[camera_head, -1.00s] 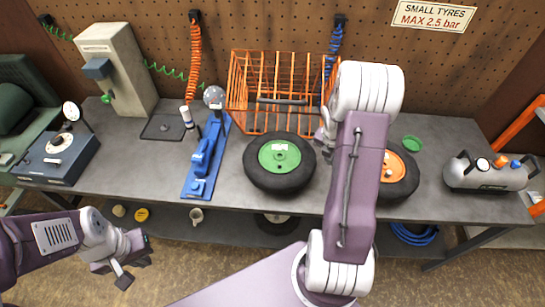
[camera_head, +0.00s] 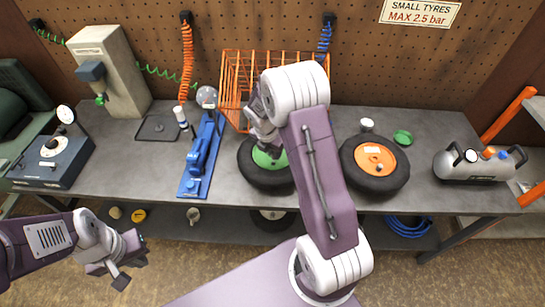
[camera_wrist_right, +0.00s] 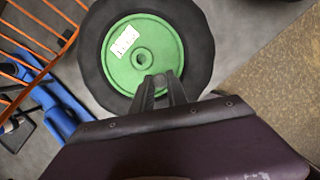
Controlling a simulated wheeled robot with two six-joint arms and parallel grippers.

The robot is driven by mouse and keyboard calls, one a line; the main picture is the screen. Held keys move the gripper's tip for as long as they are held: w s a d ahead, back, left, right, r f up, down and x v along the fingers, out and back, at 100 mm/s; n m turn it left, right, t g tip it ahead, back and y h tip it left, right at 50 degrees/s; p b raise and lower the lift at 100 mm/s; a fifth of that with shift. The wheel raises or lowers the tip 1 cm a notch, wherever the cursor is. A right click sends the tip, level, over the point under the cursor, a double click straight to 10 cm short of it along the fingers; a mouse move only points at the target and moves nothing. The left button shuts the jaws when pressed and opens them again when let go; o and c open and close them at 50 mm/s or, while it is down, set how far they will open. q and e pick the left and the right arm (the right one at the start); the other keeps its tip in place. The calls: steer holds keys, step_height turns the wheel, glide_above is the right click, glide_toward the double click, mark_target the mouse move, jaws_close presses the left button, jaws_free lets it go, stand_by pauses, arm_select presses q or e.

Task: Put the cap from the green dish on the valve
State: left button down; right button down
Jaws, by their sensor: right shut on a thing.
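The green dish (camera_head: 403,137) lies at the right of the bench and looks empty. A black tyre with a green hub (camera_head: 268,165) lies flat on the bench; its hub (camera_wrist_right: 125,70) with a centre hole and white label fills the top of the right wrist view. My right gripper (camera_head: 262,143) is over this hub; in the wrist view its fingers (camera_wrist_right: 161,78) are close together near the hole. It is shut on the cap, which the fingers hide. I cannot make out the valve. My left gripper (camera_head: 128,270) is open and empty, low in front of the bench.
An orange-hub tyre (camera_head: 374,165), a small white-topped thing (camera_head: 367,125) and a grey air tank (camera_head: 470,165) stand to the right. A blue tool (camera_head: 203,155) lies left of the green-hub tyre. An orange wire basket (camera_head: 235,80) stands behind.

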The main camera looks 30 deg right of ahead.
mark_target(272, 156)
steer(key=shift+w+a+f, duration=0.1)
steer(key=shift+w+a, duration=0.05)
steer(key=shift+w, duration=0.05)
steer(key=f, duration=0.3)
steer(key=shift+s+f, duration=0.1)
steer(key=shift+s, duration=0.1)
steer(key=shift+w+f, duration=0.15)
steer(key=shift+f, duration=0.05)
steer(key=c, duration=1.3)
jaws_free()
steer(key=v, duration=0.4)
steer(key=shift+w+r, duration=0.1)
steer(key=shift+r, duration=0.15)
steer(key=s+a+b, duration=0.3)
steer(key=s+a, duration=0.3)
steer(key=a, duration=0.4)
steer(key=s+m+y, duration=0.1)
steer(key=s+m, duration=0.3)
steer(key=m, duration=0.4)
steer(key=s+r+m+y, duration=0.1)
steer(key=s+m, duration=0.3)
steer(key=m, duration=0.4)
steer(key=s+r+m+y, duration=0.1)
steer(key=s+m, duration=0.3)
steer(key=m, duration=0.4)
steer(key=shift+r, duration=0.1)
